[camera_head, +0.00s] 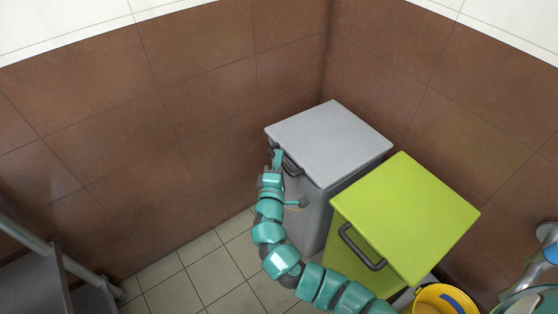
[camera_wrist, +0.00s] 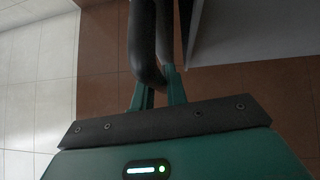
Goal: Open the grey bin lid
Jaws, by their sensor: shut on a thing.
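The grey bin stands in the corner, and its flat grey lid (camera_head: 330,140) looks down in the head view. A dark handle (camera_head: 291,165) sits on the lid's front edge. My gripper (camera_head: 277,158) is at the left part of that handle. In the wrist view the dark handle (camera_wrist: 146,50) runs down between the teal fingers of my gripper (camera_wrist: 158,88), which are shut on it. The grey lid's edge (camera_wrist: 194,30) shows beside the handle there. The fingertips are partly hidden by the handle.
A bin with a lime green lid (camera_head: 405,215) and its own dark handle (camera_head: 360,249) stands close to the right. A yellow bucket (camera_head: 445,300) is at the lower right. Brown tiled walls close in behind. Floor at the left is clear; a metal rack (camera_head: 35,275) stands at the far left.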

